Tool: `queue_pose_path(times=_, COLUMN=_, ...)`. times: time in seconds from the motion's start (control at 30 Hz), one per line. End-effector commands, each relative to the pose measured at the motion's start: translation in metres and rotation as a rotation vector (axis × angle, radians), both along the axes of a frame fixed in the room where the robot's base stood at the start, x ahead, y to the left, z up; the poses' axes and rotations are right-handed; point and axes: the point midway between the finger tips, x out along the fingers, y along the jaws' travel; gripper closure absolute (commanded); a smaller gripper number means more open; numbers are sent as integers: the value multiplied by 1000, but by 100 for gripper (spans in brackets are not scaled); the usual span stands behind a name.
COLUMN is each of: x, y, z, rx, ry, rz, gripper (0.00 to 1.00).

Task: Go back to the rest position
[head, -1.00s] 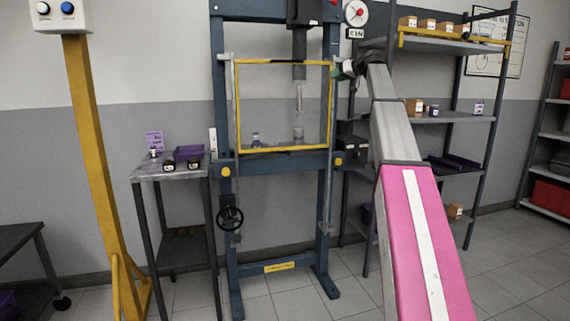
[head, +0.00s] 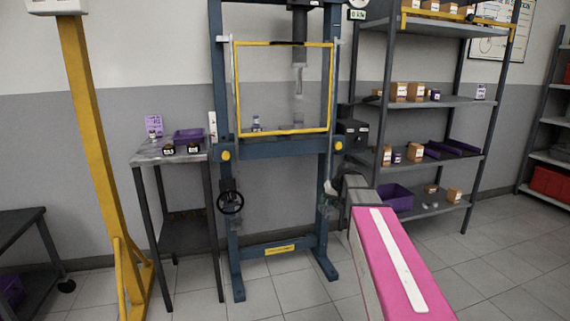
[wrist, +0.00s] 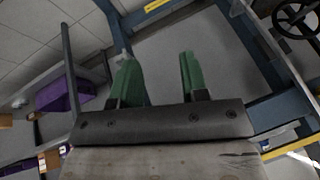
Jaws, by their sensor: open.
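My gripper (wrist: 158,75) shows in the wrist view with its two green fingers spread apart and nothing between them. In the head view, my pink arm reaches up from the lower right, and its far end is low, close to the right column of the blue press (head: 328,222). The fingers are too small and too hidden there to make out. I cannot tell whether anything touches the press.
The press has a yellow-framed clear guard (head: 284,131) and a handwheel (head: 230,202). A small metal table (head: 150,158) stands on its left. A shelf rack (head: 440,103) with boxes and a purple bin (head: 394,197) stands close on the right. Floor in front is clear.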

Motion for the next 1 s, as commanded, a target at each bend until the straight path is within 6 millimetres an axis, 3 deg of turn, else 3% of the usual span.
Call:
queue_pose_path(times=0.03, x=-28, y=2, z=-23, rx=-20, ry=36, rz=-7, gripper=59)
queue_pose_path(times=0.2, x=-96, y=4, z=-85, rx=-100, ry=144, rz=-42, gripper=59)
queue_pose_path(times=0.4, x=-180, y=2, z=-142, rx=-201, ry=260, rz=-75, gripper=59)
queue_pose_path(times=0.53, x=-224, y=-1, z=-166, rx=-259, ry=316, rz=-91, gripper=59)
queue_pose_path(times=0.7, x=-255, y=-5, z=-182, rx=-303, ry=355, rz=-103, gripper=59)
queue_pose_path(times=1.0, x=-260, y=-6, z=-185, rx=-315, ry=364, rz=-106, gripper=59)
